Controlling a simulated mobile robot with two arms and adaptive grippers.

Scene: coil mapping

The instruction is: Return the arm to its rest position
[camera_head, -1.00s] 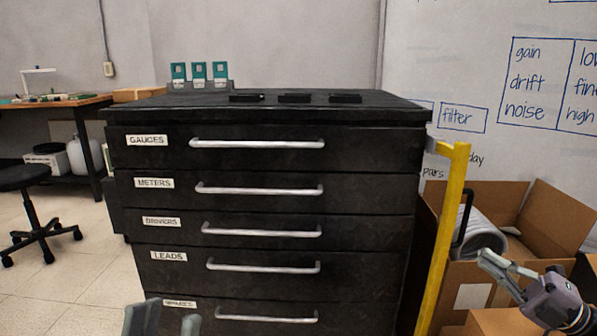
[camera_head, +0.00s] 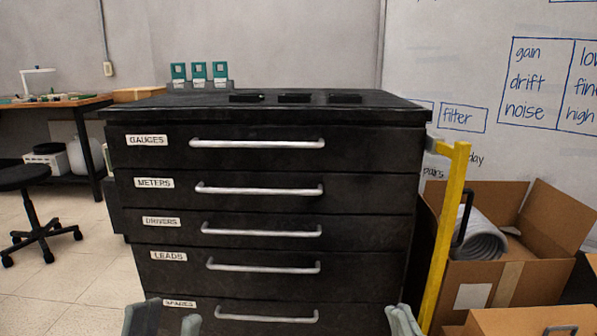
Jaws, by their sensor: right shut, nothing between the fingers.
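My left gripper (camera_head: 168,314) shows at the bottom edge, left of centre, in front of the lowest drawer. Its two grey-green fingers stand apart with nothing seen between them. My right gripper (camera_head: 404,319) shows at the bottom edge, right of centre, near the cabinet's lower right corner. Only its grey-green finger part is in view, and it is shut and empty. The rest of both arms is out of frame.
A black drawer cabinet (camera_head: 270,165) fills the middle, its labelled drawers all closed. Teal pieces (camera_head: 199,71) and black blocks (camera_head: 294,98) are on top. A yellow post (camera_head: 445,235) and cardboard boxes (camera_head: 500,275) stand right. A stool (camera_head: 35,215) stands left on open floor.

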